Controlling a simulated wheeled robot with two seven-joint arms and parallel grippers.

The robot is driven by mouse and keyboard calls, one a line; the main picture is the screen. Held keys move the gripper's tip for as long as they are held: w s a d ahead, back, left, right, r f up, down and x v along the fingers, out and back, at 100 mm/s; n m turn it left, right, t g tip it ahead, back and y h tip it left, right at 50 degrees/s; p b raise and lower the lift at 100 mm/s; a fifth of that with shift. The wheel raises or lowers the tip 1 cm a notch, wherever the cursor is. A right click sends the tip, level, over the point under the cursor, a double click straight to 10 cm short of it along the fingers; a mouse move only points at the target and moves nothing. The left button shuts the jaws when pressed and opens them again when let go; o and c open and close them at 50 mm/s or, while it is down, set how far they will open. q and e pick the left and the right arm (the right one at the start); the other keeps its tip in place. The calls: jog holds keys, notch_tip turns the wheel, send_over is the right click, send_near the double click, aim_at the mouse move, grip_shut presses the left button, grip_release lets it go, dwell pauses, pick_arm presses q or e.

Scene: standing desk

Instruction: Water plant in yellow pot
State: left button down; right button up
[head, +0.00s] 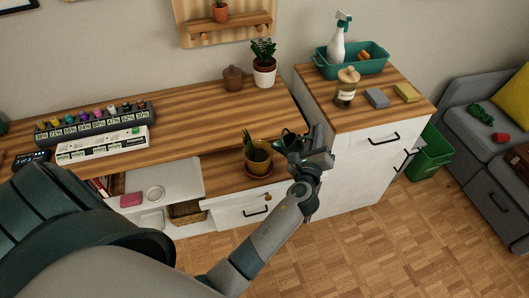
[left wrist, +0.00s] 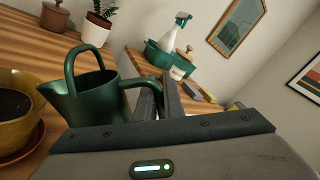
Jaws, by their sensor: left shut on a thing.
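The yellow pot (head: 258,165) holds a spiky green plant (head: 256,150) and stands on the lower wooden shelf. In the left wrist view the yellow pot (left wrist: 18,118) is cut off at the left edge, showing dark soil and a reddish saucer. The green watering can (head: 290,142) is just right of the pot; in the left wrist view the can (left wrist: 95,100) shows its top loop and side handle. My left gripper (head: 310,152) is shut on the side handle, which also shows between the fingers (left wrist: 160,98). The gripper partly hides the can in the head view. My right gripper is out of view.
Above, the desk top holds a white-potted plant (head: 264,76), a brown lidded jar (head: 233,78) and a rack of bottles (head: 95,122). The white cabinet (head: 352,155) stands close to the gripper's right, bearing a teal tray (head: 350,66) and a jar (head: 346,88).

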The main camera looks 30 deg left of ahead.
pick_arm(q)
jog(key=shift+s+a+r, duration=0.1)
jog(key=shift+r, duration=0.1)
jog(key=shift+w+d+f+m, duration=0.15)
jog(key=shift+w+d+m, duration=0.1)
jog(key=shift+d+m, duration=0.25)
jog(key=shift+w+d+f+m, duration=0.15)
jog(key=shift+w+d+m, duration=0.15)
jog(key=shift+d, duration=0.35)
jog(key=shift+d+p, duration=0.15)
jog(key=shift+p, duration=0.15)
jog(key=w+d+f+m, duration=0.2)
jog(key=d+f+m, duration=0.1)
jog(key=d+m, duration=0.2)
jog(key=shift+d+f+m, duration=0.3)
jog(key=shift+f+m, duration=0.05)
jog(key=shift+m, duration=0.05)
jog(key=shift+s, duration=0.1)
dwell(2.1)
